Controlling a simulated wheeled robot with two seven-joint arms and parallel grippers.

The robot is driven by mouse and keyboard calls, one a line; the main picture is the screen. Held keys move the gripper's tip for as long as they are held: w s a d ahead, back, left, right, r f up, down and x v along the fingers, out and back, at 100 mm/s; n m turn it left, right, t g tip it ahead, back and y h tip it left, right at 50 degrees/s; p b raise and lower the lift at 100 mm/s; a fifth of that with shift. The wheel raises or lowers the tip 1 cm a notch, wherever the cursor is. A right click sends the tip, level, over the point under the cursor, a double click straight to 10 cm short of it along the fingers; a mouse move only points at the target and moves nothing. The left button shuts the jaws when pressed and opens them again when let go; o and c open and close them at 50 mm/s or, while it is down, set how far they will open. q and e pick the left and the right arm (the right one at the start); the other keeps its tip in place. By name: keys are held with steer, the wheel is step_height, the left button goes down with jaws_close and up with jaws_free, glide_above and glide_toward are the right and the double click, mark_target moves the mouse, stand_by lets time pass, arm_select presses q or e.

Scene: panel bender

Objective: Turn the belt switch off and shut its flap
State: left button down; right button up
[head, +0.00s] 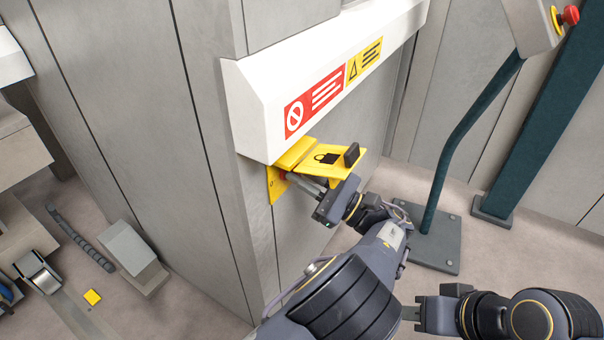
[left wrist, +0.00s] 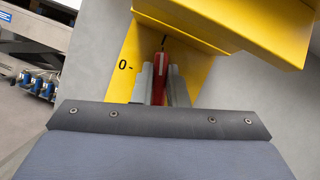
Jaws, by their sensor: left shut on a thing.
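The yellow flap (head: 328,160), with a padlock sign and a black grip (head: 351,155), stands raised under the white housing. Below it is the yellow switch plate (head: 275,186). In the left wrist view, the plate (left wrist: 123,82) bears a "0" mark to the left of the red switch handle (left wrist: 160,78). The handle's upper end points up, not at the "0". My left gripper (head: 292,179) reaches under the flap. Its two grey fingers (left wrist: 160,85) are shut on the red handle. My right gripper (head: 412,313) is low in the head view; its jaw opening is unclear.
The white housing (head: 245,105) with red and yellow warning labels overhangs the plate. The raised flap (left wrist: 230,28) sits close above my left fingers. A dark post (head: 452,150) on a foot plate stands right, with a red button (head: 570,15) on its box.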

arm_select(q)
steer(key=n+g, duration=0.1)
steer(key=n, duration=0.1)
steer(key=n+g+p, duration=0.1)
steer(key=n, duration=0.1)
steer(key=n+g, duration=0.1)
steer(key=n, duration=0.2)
steer(key=shift+w+a+f+g+y, duration=0.1)
steer(key=shift+f+g+y, duration=0.05)
steer(key=shift+g+y, duration=0.15)
steer(key=c, duration=1.4)
jaws_free()
steer(key=shift+c, duration=0.2)
